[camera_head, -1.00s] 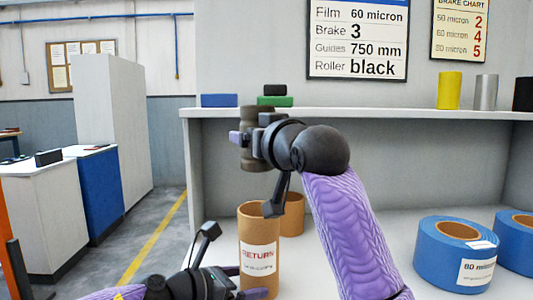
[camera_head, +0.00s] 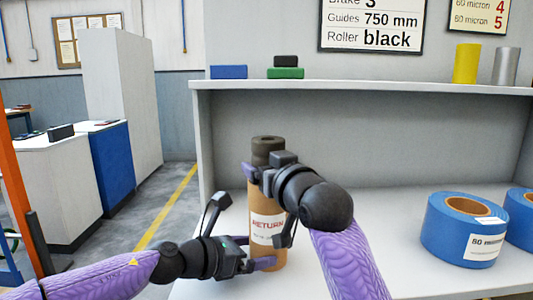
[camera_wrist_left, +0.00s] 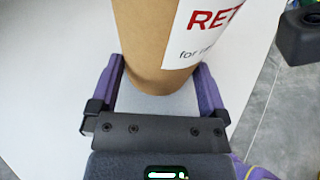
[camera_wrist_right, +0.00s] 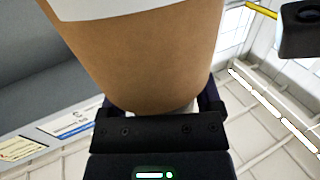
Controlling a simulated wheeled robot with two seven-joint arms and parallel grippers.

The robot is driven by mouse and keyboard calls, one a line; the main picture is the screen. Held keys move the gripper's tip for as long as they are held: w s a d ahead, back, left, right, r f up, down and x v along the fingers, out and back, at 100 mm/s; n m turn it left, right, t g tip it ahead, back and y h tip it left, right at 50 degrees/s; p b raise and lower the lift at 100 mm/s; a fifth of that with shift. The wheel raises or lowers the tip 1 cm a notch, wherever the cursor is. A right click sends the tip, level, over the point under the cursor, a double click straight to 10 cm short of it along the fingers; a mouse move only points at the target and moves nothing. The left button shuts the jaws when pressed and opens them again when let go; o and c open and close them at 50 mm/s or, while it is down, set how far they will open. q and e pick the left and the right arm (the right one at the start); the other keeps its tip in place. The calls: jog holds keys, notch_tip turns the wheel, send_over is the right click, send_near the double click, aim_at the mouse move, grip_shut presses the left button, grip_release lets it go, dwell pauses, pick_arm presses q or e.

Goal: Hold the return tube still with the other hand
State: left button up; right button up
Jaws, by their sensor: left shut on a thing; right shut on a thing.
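The return tube (camera_head: 268,228) is brown cardboard with a white RETURN label and stands upright on the white bench. My left gripper (camera_head: 262,264) is shut around its lower end; the left wrist view shows the tube (camera_wrist_left: 155,50) between both fingers. In the right wrist view the tube's brown wall (camera_wrist_right: 150,60) and label edge fill the upper middle.
Blue rolls (camera_head: 462,228) lie on the bench (camera_head: 375,255) at the right. A shelf (camera_head: 380,86) above carries a blue block (camera_head: 229,72), a green block (camera_head: 285,73) and yellow and grey cylinders. Bench between tube and rolls is clear.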

jog(key=shift+f, duration=0.25)
jog(key=o, duration=1.2)
pick_arm(q)
jog(key=shift+c, duration=0.5)
pick_arm(e)
jog(key=v, duration=1.2)
jog(key=shift+r, duration=0.1)
pick_arm(q)
jog(key=o, duration=0.6)
